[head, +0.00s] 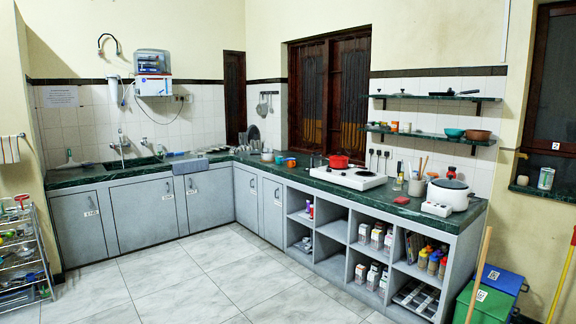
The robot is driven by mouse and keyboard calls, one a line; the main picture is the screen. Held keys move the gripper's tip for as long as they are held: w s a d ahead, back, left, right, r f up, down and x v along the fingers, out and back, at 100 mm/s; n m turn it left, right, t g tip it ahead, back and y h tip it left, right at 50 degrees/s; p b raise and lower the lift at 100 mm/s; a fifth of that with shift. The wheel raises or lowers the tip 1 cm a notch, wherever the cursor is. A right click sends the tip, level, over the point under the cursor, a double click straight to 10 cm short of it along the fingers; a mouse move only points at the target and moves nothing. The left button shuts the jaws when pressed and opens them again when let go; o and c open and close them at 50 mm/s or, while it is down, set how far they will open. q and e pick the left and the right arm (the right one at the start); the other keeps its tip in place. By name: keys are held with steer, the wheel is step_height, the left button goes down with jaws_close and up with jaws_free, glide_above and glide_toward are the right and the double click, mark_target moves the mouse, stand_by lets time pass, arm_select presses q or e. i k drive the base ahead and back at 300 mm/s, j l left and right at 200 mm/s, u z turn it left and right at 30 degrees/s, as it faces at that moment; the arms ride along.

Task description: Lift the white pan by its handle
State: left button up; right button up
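No plain white pan can be made out for certain. A white, lidded, pot-like vessel (449,196) stands upright at the right end of the green counter, with a dark knob or handle on top; I cannot tell whether it is the pan. A dark pan (455,93) with a handle lies on the upper wall shelf. A red pot (339,161) sits on the white stove (348,177). Neither of my grippers is in view.
The L-shaped green counter (300,177) runs along two walls above grey cabinets and open cubbies. A white box (436,209) and a utensil holder (417,187) stand near the white vessel. Green and blue bins (484,304) and a wooden pole (480,274) stand at the right. The tiled floor (215,275) is clear.

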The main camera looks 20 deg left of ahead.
mark_target(266, 157)
steer(key=i+j+u, duration=0.3)
steer(key=i+u, duration=0.15)
steer(key=u, duration=0.15)
steer(key=i+j+u, duration=0.25)
steer(key=i+u, duration=0.15)
steer(key=i+j+u, duration=0.15)
steer(key=i+u, duration=0.7)
steer(key=i, duration=2)
steer(key=i+l+z, duration=0.3)
steer(key=i, duration=0.3)
steer(key=i+j+z, duration=0.1)
steer(key=i+z, duration=0.15)
steer(key=i, duration=0.4)
steer(key=i+z, duration=0.3)
steer(key=i, duration=0.3)
steer(key=i+j+z, duration=0.25)
steer(key=i, duration=0.35)
